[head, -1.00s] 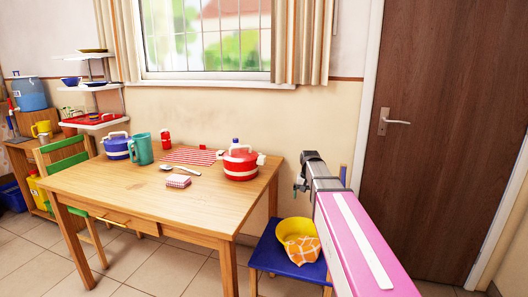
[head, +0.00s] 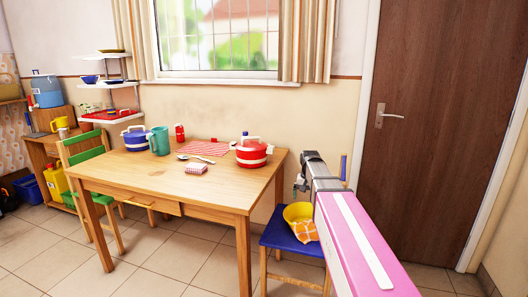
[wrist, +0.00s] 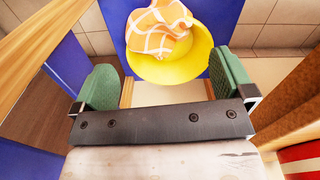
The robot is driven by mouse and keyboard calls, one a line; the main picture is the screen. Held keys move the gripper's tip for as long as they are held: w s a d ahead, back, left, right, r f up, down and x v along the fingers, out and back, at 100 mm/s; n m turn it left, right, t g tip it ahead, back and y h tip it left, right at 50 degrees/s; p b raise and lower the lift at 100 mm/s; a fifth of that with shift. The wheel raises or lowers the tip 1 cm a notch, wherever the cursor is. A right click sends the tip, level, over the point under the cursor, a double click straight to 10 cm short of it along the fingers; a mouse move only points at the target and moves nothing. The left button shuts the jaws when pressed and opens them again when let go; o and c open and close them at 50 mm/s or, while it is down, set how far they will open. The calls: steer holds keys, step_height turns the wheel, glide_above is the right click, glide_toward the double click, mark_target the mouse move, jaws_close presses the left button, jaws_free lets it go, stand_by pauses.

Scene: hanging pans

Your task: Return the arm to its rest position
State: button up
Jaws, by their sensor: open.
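My arm, pink with a white stripe, reaches forward at the lower right of the head view. My gripper (head: 300,186) is at its far end, in front of the wall between the table and the door. In the wrist view my gripper (wrist: 160,68) has its two green fingers wide apart, with nothing between them. Beyond and below the fingers, a yellow bowl (wrist: 180,68) with an orange checked cloth (wrist: 158,28) in it sits on a blue chair seat (wrist: 226,18). In the head view the fingers are hard to make out.
A wooden table (head: 150,168) stands left of my arm, with a red pot (head: 253,155), a blue pot (head: 134,139) and a teal mug (head: 159,141) on it. The blue chair (head: 285,239) is close by its right side. A brown door (head: 440,120) is at right. Floor in front is clear.

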steer(key=s+f+n, duration=0.2)
steer(key=s+f, duration=1.4)
steer(key=s, duration=0.5)
steer(key=shift+s+f, duration=0.15)
